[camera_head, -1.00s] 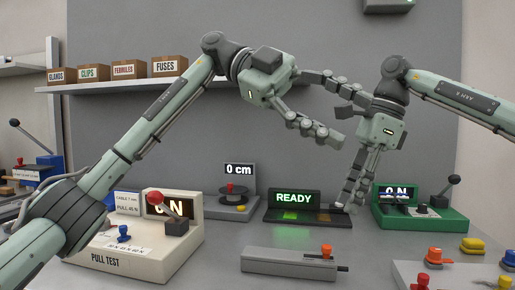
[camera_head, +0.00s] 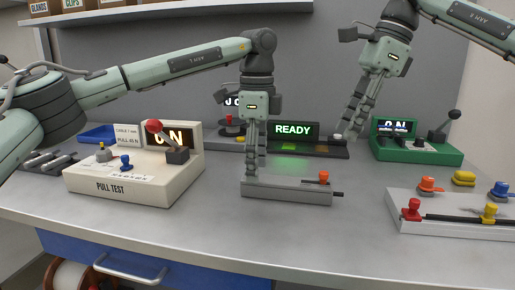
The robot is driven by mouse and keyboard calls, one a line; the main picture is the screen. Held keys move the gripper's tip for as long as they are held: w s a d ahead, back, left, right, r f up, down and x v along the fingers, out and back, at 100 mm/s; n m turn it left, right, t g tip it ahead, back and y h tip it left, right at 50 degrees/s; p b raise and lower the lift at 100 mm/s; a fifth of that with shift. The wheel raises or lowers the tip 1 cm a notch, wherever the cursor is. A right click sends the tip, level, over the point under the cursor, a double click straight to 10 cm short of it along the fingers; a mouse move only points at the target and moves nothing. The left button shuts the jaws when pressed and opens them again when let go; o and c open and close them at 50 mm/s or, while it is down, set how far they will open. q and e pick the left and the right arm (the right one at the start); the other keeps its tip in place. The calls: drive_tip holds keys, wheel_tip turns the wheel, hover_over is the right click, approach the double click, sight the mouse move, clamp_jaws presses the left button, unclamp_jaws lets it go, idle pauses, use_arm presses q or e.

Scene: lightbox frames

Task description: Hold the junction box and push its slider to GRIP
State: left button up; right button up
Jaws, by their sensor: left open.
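The junction box appears to be the long grey box (camera_head: 290,192) at the middle front of the table. Its orange slider knob (camera_head: 323,176) stands near the right end, with a dark rod sticking out there. I cannot read any GRIP mark. My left gripper (camera_head: 252,176) points straight down at the box's left end, fingers open. Its fingertips are at the box's top or just behind; I cannot tell whether they touch it. My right gripper (camera_head: 350,136) points down, behind and above the box, near the READY display (camera_head: 293,132). Its finger gap is unclear.
A white PULL TEST unit (camera_head: 130,177) with a red-knobbed lever stands at the left. A green unit (camera_head: 415,150) with a lever is at the back right. A pale board (camera_head: 460,222) with coloured knobs is at the front right. The table front is clear.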

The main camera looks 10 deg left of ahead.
use_arm(q)
drive_tip(key=shift+f, duration=1.95)
drive_tip(key=shift+c, duration=0.6)
drive_tip(key=c, duration=1.2)
use_arm(e)
drive_tip(key=shift+s+f, duration=0.15)
drive_tip(key=shift+f, duration=0.1)
drive_tip(key=c, duration=0.4)
use_arm(q)
drive_tip(key=shift+c, duration=0.2)
use_arm(e)
drive_tip(key=s+f+m, duration=0.1)
drive_tip(key=s+f+m+t+y, duration=0.1)
drive_tip(key=s, duration=0.1)
drive_tip(key=s+f+m, duration=0.1)
drive_tip(key=shift+s+d+f, duration=0.1)
drive_tip(key=shift+s+d, duration=0.05)
drive_tip(key=shift+d, duration=0.15)
clamp_jaws()
drive_tip(key=s+d+r+m+t+y, duration=0.1)
drive_tip(key=s+d+m+t, duration=0.4)
drive_tip(key=s+m, duration=0.1)
drive_tip(key=shift+s+d+r+m+t, duration=0.2)
drive_tip(key=shift+s+d+m+t, duration=0.2)
drive_tip(key=shift+m, duration=0.4)
